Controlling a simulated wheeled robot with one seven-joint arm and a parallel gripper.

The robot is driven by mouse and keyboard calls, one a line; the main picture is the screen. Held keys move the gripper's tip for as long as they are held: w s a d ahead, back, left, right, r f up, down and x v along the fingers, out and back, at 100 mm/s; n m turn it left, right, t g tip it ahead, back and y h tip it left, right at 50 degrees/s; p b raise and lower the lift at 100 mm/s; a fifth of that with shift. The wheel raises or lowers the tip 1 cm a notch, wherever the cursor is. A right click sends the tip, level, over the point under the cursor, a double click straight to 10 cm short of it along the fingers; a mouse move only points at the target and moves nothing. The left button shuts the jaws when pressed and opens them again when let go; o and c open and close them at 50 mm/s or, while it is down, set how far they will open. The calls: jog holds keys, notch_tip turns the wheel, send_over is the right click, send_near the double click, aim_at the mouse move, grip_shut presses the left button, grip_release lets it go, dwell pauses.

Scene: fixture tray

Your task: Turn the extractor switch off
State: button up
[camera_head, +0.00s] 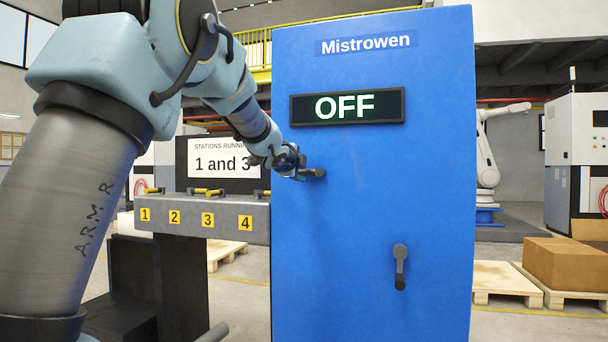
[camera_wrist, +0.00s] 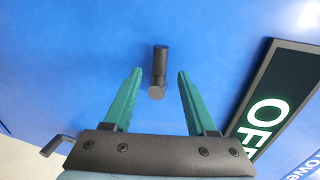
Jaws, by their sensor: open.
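A tall blue cabinet (camera_head: 340,235) labelled Mistrowen fills the middle of the head view. Its dark display (camera_head: 347,107) reads OFF and also shows in the wrist view (camera_wrist: 270,100). A short dark handle (camera_head: 314,173) on the cabinet's left side lies sideways. A second dark handle (camera_head: 400,267) lower right hangs downward. Neither handle carries a visible label naming the extractor. My gripper (camera_head: 294,166) is at the upper handle. In the wrist view my gripper (camera_wrist: 158,75) has its green fingers apart, with that handle (camera_wrist: 159,66) between them and visible gaps on both sides.
Left of the cabinet is a grey bench (camera_head: 190,222) with several numbered yellow labels and small levers. Behind it a sign (camera_head: 224,160) reads stations running 1 and 3. Pallets with a brown box (camera_head: 570,262) stand at the right. The cabinet front around the handles is clear.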

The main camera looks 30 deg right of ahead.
jog(key=b+v, duration=0.1)
jog(key=v, duration=0.6)
jog(key=shift+s+a, duration=0.15)
jog(key=shift+s, duration=0.15)
jog(key=shift+r, duration=0.1)
jog(key=a+f+n+g+y, duration=0.3)
jog(key=a+f+n+y, duration=0.75)
jog(key=a+f, duration=1.15)
jog(key=s+a+f+n+g, duration=0.7)
jog(key=s+a+f+n, duration=0.9)
jog(key=s, duration=0.3)
notch_tip(320, 180, up, 21)
jog(key=p, duration=2.1)
jog(key=shift+s+a+m, duration=0.2)
jog(key=shift+a+m, duration=0.15)
jog(key=shift+m, duration=0.1)
